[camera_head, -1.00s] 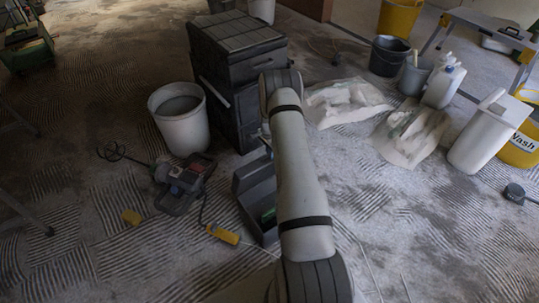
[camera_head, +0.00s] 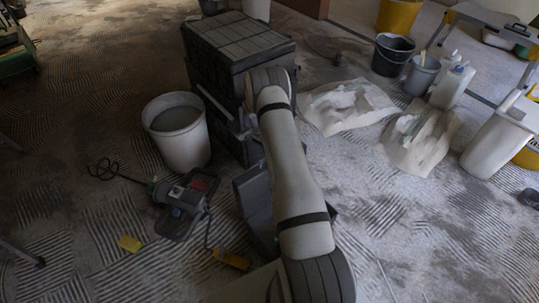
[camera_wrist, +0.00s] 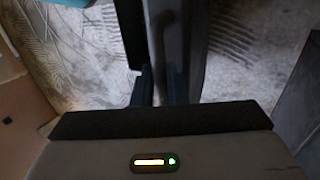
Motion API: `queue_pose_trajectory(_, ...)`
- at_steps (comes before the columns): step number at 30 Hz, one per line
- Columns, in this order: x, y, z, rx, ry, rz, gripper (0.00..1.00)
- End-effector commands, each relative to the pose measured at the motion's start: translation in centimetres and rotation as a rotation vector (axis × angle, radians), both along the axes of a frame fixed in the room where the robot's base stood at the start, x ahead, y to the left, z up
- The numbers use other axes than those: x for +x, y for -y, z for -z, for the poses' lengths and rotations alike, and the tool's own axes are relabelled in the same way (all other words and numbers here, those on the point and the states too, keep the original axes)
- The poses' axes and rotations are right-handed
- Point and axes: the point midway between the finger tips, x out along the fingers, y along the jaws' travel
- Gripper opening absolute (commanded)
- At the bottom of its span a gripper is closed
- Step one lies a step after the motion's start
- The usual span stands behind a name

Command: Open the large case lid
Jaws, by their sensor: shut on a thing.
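The large dark case (camera_head: 238,60) stands as the upper part of a black stack in the head view, its ribbed lid (camera_head: 235,32) on top. The lid looks level. My arm reaches to the stack's right front, and its wrist hides my gripper and part of the case front in that view. In the wrist view, the blue fingers of my gripper (camera_wrist: 162,86) are closed about a dark bar (camera_wrist: 166,40), which looks like a handle or edge of the case. The exact contact is hard to see in the dark.
A grey bucket (camera_head: 177,130) stands left of the stack. A mixing tool (camera_head: 183,203) and a yellow piece (camera_head: 129,243) lie on the floor. A dark grey bin (camera_head: 254,195) stands below my arm. Crumpled sacks (camera_head: 348,105) lie to the right. Open floor shows at lower right.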

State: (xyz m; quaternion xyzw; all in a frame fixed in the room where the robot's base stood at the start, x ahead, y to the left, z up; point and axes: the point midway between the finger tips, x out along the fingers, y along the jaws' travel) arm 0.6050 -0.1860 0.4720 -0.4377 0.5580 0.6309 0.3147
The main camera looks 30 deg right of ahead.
Motion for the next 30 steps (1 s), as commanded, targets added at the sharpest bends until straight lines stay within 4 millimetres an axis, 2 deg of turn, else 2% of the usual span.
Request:
queue_pose_trajectory(8,-0.2,-0.4,0.0,0.007,-0.007,0.005,0.00)
queue_pose_trajectory(9,-0.2,-0.4,0.0,0.008,-0.007,0.006,0.13)
queue_pose_trajectory(17,-0.3,0.0,0.0,0.007,-0.007,0.011,0.34)
queue_pose_trajectory(25,-0.3,0.1,-0.1,0.007,-0.006,0.011,0.34)
queue_pose_trajectory(30,0.6,-0.1,-2.0,0.006,-0.004,0.011,0.34)
